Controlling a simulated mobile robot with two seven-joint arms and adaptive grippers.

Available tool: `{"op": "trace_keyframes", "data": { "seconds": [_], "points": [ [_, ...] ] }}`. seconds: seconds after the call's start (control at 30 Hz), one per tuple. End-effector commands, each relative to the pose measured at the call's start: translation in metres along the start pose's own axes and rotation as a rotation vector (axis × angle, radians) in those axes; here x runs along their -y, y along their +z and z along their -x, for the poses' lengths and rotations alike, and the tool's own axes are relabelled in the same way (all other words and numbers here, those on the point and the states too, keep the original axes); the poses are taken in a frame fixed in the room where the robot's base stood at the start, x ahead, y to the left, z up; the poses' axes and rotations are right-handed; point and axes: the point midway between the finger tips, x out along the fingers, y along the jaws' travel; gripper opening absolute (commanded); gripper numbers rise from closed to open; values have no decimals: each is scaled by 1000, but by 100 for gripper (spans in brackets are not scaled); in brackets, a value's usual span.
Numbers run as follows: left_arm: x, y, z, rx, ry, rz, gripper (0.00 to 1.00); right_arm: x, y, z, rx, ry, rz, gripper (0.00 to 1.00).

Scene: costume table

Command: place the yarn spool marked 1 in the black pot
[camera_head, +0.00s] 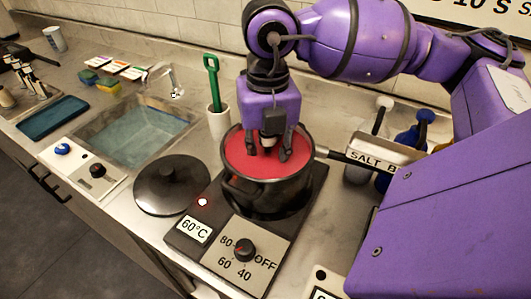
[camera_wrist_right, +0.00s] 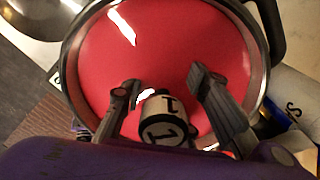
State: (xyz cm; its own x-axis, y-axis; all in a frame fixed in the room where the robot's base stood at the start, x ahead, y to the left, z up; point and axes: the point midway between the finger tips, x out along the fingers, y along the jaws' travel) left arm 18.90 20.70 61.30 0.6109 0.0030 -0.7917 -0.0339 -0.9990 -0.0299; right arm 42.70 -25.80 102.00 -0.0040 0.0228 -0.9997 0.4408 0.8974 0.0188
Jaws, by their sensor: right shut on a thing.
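The pot (camera_head: 281,190), dark-sided with a metal rim, stands on the hot plate and is filled with red liquid (camera_head: 246,152). It also shows in the right wrist view (camera_wrist_right: 72,72). My right gripper (camera_head: 268,153) points down over the pot's opening. In the right wrist view, my right gripper (camera_wrist_right: 168,97) is shut on the yarn spool marked 1 (camera_wrist_right: 163,120), a pale spool with black ends. The spool appears above or at the red surface; I cannot tell whether it touches. In the head view the fingers mostly hide it. My left gripper is not in view.
A dark lid (camera_head: 172,184) lies left of the hot plate (camera_head: 188,247), which has a lit red light. A white cup with a green-handled tool (camera_head: 214,85) stands behind. A sink (camera_head: 135,135) is farther left.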

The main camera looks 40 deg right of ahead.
Motion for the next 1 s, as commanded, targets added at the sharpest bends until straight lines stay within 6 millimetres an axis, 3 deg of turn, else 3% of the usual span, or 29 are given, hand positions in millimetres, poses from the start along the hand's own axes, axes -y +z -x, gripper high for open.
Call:
{"op": "trace_keyframes", "data": {
  "seconds": [0.2, 0.23, 0.37, 0.6, 0.73, 1.0],
  "points": [
    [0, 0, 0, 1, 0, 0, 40, 0, 0, 0, 1, 0, 0, 0],
    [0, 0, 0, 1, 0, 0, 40, 0, 0, 0, 1, 0, 0, 32],
    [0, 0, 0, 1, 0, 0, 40, 0, 0, 0, 1, 0, 0, 49],
    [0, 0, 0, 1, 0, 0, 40, 0, 0, 0, 0, 0, 0, 50],
    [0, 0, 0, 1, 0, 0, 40, 0, 0, 0, -1, 0, 0, 66],
    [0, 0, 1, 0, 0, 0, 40, 0, 0, 0, 0, 0, 0, 66]
  ]
}}
